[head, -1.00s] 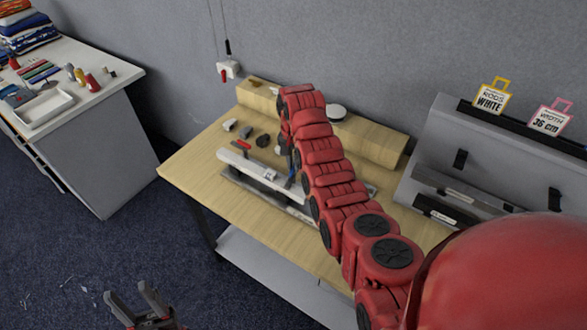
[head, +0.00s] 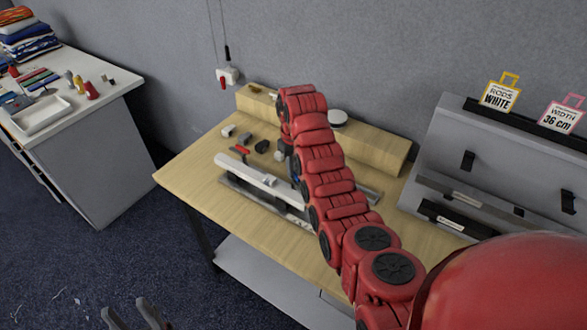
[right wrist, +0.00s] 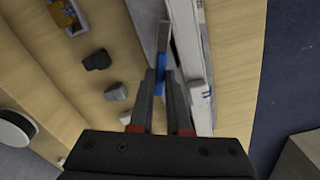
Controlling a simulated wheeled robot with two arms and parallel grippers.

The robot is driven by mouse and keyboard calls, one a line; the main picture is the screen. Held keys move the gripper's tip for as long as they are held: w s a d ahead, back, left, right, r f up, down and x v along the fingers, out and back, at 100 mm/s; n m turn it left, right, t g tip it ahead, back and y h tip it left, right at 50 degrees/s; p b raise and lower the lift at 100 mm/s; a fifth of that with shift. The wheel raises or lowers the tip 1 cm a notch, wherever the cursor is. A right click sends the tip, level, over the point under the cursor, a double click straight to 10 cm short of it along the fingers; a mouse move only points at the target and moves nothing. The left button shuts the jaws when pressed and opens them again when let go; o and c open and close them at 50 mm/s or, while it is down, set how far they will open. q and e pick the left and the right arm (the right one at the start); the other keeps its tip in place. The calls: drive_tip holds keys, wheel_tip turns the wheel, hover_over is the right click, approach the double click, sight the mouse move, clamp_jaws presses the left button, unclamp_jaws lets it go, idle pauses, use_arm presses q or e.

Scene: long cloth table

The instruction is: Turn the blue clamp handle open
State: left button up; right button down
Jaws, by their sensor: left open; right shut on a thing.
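The blue clamp handle (right wrist: 160,80) shows in the right wrist view between the fingertips of my right gripper (right wrist: 161,76). The gripper is shut on it. A grey metal bar (right wrist: 164,40) extends beyond the blue part. The handle lies beside a long white bar (right wrist: 199,90), which also shows in the head view (head: 244,170) on a grey base on the wooden table (head: 187,185). In the head view my red right arm largely hides the handle and right gripper. My left gripper (head: 135,315) is open and empty at the bottom edge, away from the table.
Several small dark and grey blocks (head: 262,146) lie behind the white bar, near a red-handled item (head: 239,150). A wooden ledge (head: 370,143) runs along the back. A grey rack (head: 500,180) stands at right. The table's front left is clear.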

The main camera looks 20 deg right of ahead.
drive_tip(key=shift+f+n, duration=0.1)
drive_tip(key=shift+n, duration=2.1)
drive_tip(key=c, duration=0.9)
unclamp_jaws()
wheel_tip(320, 180, up, 7)
drive_tip(key=p, duration=0.4)
drive_tip(key=shift+d+f, duration=0.1)
drive_tip(key=shift+f, duration=0.05)
wheel_tip(320, 180, up, 11)
drive_tip(key=b, duration=0.3)
drive_tip(key=shift+f, duration=0.15)
